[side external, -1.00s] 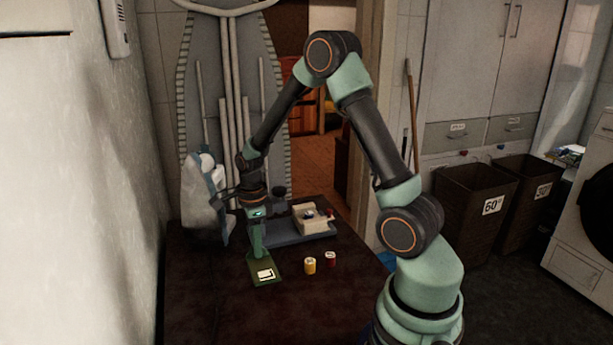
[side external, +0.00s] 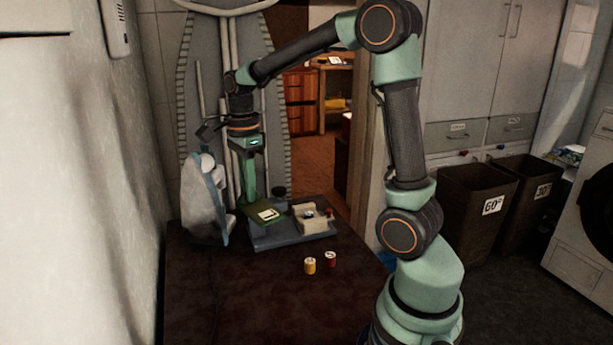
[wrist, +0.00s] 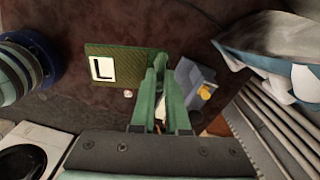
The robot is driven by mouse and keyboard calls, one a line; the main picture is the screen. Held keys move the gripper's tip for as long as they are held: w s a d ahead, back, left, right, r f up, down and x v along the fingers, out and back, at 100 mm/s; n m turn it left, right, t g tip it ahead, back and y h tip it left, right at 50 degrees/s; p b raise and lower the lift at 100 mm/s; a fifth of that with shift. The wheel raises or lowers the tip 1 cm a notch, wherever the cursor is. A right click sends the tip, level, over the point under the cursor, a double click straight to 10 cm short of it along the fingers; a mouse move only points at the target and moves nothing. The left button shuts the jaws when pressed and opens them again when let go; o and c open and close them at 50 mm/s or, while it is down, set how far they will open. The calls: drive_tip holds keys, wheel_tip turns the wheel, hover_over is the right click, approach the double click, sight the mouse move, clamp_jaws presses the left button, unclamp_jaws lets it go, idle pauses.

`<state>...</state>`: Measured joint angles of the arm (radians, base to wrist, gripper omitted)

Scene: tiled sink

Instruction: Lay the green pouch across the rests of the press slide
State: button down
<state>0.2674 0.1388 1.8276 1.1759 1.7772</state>
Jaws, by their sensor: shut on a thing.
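The green pouch (side external: 264,214) has a white label and hangs from my gripper (side external: 249,190), above the left part of the press slide. In the wrist view the pouch (wrist: 118,66) shows its label, and my gripper (wrist: 160,75) is shut on its edge. The press slide (side external: 290,237) is a grey-blue base on the table with a beige block (side external: 312,222) at its right. In the wrist view the press (wrist: 194,82) is partly hidden behind the fingers. I cannot make out its rests clearly.
A yellow spool (side external: 310,266) and a red spool (side external: 330,259) stand on the dark table (side external: 240,300) in front of the press. The front of the table is clear.

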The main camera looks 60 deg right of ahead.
sight(256, 213)
drive_tip(key=s+a+f+n, duration=0.15)
drive_tip(key=a+n, duration=0.35)
drive_tip(key=n, duration=0.7)
drive_tip(key=s+a+f+n, duration=0.1)
drive_tip(key=s+a+n, duration=0.3)
drive_tip(key=n, duration=0.7)
drive_tip(key=d+r+m, duration=0.1)
drive_tip(key=m, duration=0.1)
drive_tip(key=w+d+r+m, duration=0.1)
drive_tip(key=d+m, duration=0.1)
drive_tip(key=m, duration=0.1)
drive_tip(key=d+m, duration=0.1)
drive_tip(key=m, duration=0.1)
drive_tip(key=shift+w+d+r+m, duration=0.15)
drive_tip(key=shift+d+r+m, duration=0.25)
drive_tip(key=shift+d+m, duration=0.2)
drive_tip(key=shift+m, duration=0.1)
wheel_tip(256, 213, down, 20)
drive_tip(key=shift+r, duration=0.1)
drive_tip(key=c, duration=0.9)
unclamp_jaws()
